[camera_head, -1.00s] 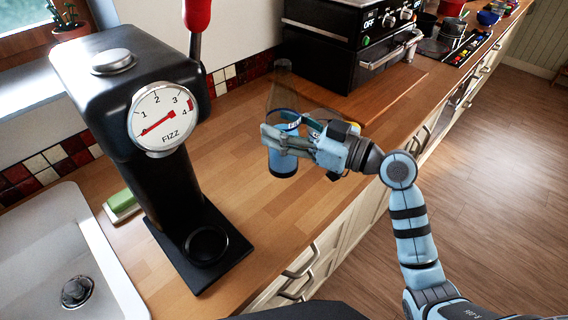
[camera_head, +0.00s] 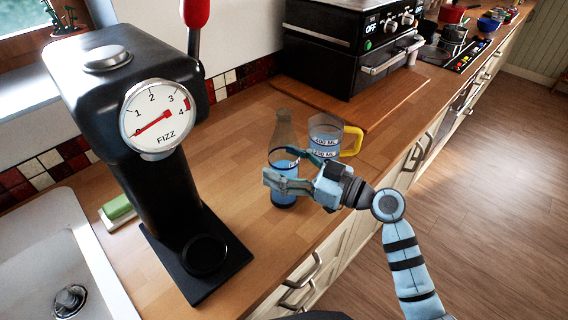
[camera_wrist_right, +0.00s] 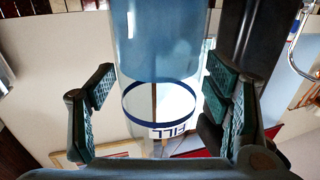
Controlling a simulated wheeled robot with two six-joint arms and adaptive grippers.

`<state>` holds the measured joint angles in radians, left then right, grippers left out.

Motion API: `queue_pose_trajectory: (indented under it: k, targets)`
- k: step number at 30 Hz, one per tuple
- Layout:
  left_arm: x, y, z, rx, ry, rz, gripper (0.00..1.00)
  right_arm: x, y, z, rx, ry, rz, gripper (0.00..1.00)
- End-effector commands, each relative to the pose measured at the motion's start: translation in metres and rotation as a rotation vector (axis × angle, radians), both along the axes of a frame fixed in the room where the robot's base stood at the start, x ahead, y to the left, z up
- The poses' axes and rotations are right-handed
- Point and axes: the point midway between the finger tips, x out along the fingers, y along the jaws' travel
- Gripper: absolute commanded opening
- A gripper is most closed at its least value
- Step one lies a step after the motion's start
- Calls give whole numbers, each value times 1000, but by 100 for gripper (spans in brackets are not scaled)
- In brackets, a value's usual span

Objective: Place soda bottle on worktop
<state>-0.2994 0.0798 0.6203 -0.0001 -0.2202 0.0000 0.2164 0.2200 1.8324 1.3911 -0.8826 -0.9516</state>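The soda bottle (camera_head: 284,130) is clear with blue liquid in its lower part and a narrow neck. It stands upright on the wooden worktop (camera_head: 240,150), right of the black soda machine. My right gripper (camera_head: 283,182) is at the bottle's lower half, its fingers on either side. In the right wrist view the bottle (camera_wrist_right: 160,55), with its blue FILL line, lies between the two finger pads of the gripper (camera_wrist_right: 158,88). Small gaps show at both pads, so the gripper looks open around it. My left gripper is not in view.
A measuring jug (camera_head: 325,128) with a yellow handle stands just behind and right of the bottle. The soda machine (camera_head: 165,180) with its FIZZ gauge and the sink (camera_head: 35,235) are to the left. A black oven (camera_head: 345,60) stands behind. Bare worktop lies between machine and bottle.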

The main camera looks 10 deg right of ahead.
Motion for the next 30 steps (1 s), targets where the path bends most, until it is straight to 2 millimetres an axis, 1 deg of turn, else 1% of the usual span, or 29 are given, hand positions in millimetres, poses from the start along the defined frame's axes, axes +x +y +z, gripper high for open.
queue_pose_trajectory:
  k: [8,10,14,18,21,25,30]
  targets:
    - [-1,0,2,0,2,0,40,0,0,2,0,0,0,72]
    - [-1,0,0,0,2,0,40,-3,-4,0,-1,0,-1,72]
    - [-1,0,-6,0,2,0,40,-18,-21,-2,-6,0,-1,72]
    - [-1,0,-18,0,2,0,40,-43,-48,-5,-11,3,2,72]
    - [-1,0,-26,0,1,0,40,-59,-66,-6,-10,2,1,72]
    - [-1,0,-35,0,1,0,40,-72,-81,-4,-5,0,2,72]
    - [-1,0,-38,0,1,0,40,-79,-89,-1,-2,1,1,72]
